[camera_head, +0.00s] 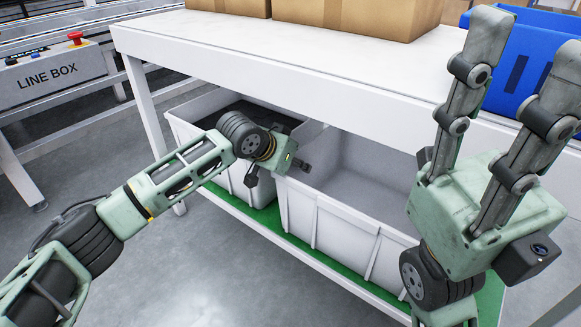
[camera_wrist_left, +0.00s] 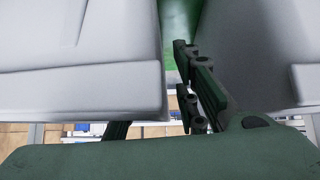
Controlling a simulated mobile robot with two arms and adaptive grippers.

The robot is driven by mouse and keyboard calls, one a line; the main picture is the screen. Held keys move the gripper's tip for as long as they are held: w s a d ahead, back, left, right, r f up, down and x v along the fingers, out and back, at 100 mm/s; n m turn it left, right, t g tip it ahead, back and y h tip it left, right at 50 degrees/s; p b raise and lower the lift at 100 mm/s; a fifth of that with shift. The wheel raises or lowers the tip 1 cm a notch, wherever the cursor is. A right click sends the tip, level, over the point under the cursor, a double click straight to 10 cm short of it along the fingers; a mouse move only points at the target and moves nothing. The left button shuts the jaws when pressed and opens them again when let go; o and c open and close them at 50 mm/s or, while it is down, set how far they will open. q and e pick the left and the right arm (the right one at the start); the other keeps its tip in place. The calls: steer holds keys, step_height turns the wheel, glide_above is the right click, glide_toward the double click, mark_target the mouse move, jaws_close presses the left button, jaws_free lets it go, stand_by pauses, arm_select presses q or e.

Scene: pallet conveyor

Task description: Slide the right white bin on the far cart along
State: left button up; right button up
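Two white bins stand side by side on the cart's green lower shelf (camera_head: 262,222). The right white bin (camera_head: 345,235) is empty where I can see inside. The left white bin (camera_head: 207,125) has a dark interior. My left gripper (camera_head: 289,161) is at the neighbouring ends of the bins, low over their rims. My right gripper (camera_head: 527,52) is raised, empty, with fingers spread apart, right of the bins.
The white cart top (camera_head: 290,50) overhangs the bins and carries cardboard boxes (camera_head: 365,15). A blue crate (camera_head: 530,65) is at the upper right. A panel marked LINE BOX (camera_head: 50,80) with a red button stands left. The floor in front is clear.

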arm_select(q)
steer(key=shift+w+d+f, duration=0.15)
steer(key=shift+f, duration=0.05)
steer(key=shift+c, duration=0.4)
jaws_close()
stand_by(0.4)
